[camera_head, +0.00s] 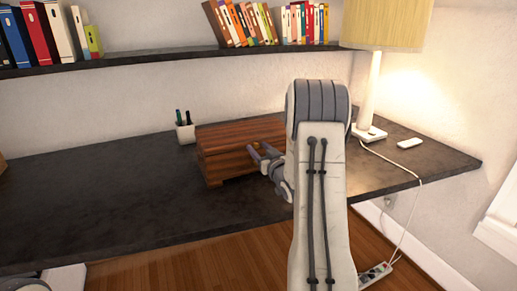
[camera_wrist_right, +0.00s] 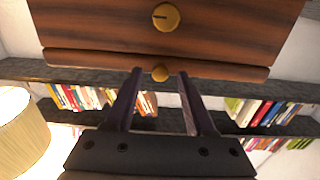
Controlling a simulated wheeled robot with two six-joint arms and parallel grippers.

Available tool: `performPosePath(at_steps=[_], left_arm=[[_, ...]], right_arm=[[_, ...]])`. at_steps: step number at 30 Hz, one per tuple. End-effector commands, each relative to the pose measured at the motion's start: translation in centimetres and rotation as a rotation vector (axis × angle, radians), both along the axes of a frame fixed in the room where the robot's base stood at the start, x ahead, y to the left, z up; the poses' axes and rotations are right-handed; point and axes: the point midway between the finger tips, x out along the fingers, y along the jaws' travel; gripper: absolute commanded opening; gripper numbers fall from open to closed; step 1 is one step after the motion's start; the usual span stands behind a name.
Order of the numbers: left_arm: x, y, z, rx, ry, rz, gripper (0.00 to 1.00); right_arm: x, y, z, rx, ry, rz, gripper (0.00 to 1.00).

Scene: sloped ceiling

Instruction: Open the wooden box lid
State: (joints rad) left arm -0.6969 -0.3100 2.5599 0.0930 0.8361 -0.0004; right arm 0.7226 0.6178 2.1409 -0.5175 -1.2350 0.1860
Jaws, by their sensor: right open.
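The wooden box (camera_head: 218,165) stands on the dark desk, partly hidden behind my right arm. Its lid (camera_head: 225,137) is shut. In the right wrist view the box front (camera_wrist_right: 90,30) fills the top, with a round brass keyhole plate (camera_wrist_right: 165,17) and a small brass knob (camera_wrist_right: 160,73) at the lid edge. My right gripper (camera_head: 259,150) is at the box's front; in the right wrist view its open fingers (camera_wrist_right: 160,78) point at the knob, one on each side. No grip on the knob shows. My left gripper is not in view.
A pen cup (camera_head: 186,133) stands behind the box at left. A lamp (camera_head: 372,100) and a small white object (camera_head: 409,143) are at right. A shelf (camera_head: 150,57) with books runs above.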

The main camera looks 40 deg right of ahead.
Motion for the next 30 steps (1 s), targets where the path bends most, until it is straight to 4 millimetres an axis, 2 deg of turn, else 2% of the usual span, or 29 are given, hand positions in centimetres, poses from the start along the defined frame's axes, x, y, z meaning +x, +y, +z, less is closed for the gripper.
performPosePath(at_steps=[8, 12, 30], left_arm=[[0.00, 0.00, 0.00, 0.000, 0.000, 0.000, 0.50], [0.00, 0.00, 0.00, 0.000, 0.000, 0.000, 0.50], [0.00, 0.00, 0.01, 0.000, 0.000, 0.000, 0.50]], right_arm=[[0.15, -0.02, -0.04, 0.000, 0.001, 0.000, 0.55], [0.14, -0.01, -0.03, 0.000, 0.001, 0.000, 0.02], [0.10, -0.02, -0.03, 0.000, 0.001, 0.000, 0.00]])
